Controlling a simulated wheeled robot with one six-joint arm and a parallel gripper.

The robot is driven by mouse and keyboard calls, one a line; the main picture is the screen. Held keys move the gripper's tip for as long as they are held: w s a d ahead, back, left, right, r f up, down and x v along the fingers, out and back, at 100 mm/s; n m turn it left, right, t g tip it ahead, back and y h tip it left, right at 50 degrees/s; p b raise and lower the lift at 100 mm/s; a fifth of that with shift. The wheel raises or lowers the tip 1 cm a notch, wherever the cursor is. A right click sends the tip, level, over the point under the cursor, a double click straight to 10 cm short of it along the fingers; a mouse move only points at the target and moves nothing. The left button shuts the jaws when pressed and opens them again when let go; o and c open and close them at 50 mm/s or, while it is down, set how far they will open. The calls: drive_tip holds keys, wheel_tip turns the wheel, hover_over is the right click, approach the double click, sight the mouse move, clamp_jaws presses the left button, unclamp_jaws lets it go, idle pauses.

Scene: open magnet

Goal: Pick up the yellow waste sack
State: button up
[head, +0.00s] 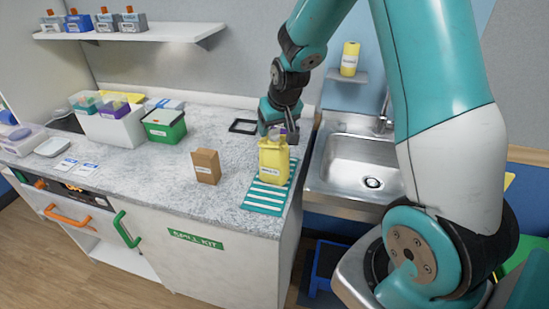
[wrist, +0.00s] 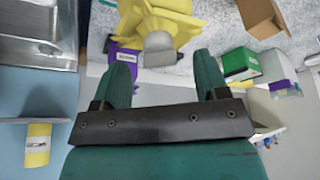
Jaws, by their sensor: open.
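The yellow waste sack (head: 273,163) stands upright on a teal-and-white striped mat (head: 266,196) near the counter's right end. In the wrist view the sack (wrist: 158,22) is at the top middle, with a grey piece (wrist: 159,41) at its near end. My gripper (wrist: 161,62) is open and empty. Its fingertips lie to either side of the grey piece in the picture; I see no contact with the sack. In the head view my gripper (head: 282,127) is just above and behind the sack, partly hidden by it.
A brown box (head: 206,166) stands left of the sack. A green box (head: 164,126) and a white bin (head: 110,128) are further left. A steel sink (head: 358,163) lies to the right. A purple labelled item (wrist: 124,57) shows beside the left finger. A yellow bottle (head: 349,58) sits on a small shelf.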

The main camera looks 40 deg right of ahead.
drive_tip(key=shift+x, duration=1.2)
clamp_jaws()
drive_tip(key=shift+s, duration=0.1)
